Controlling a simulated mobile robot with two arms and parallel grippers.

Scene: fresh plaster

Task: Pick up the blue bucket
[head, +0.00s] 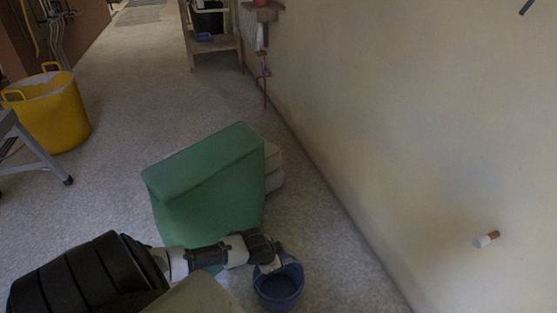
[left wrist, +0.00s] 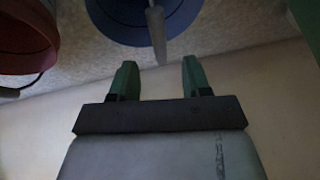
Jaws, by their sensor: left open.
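The blue bucket (head: 278,292) stands on the floor at the bottom centre of the head view, close to the wall. In the left wrist view the bucket (left wrist: 124,18) is at the top, beyond the fingertips. A thin grey piece (left wrist: 157,35) crosses its edge; I cannot tell if it is a handle or a tool. The two green fingers (left wrist: 158,72) are apart with nothing between them.
A large green block-shaped object (head: 205,185) stands just behind my arm. A yellow tub (head: 48,115) and a grey stand leg (head: 38,150) are at the left. A red container (left wrist: 28,45) shows in the left wrist view. The wall (head: 420,130) bounds the right.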

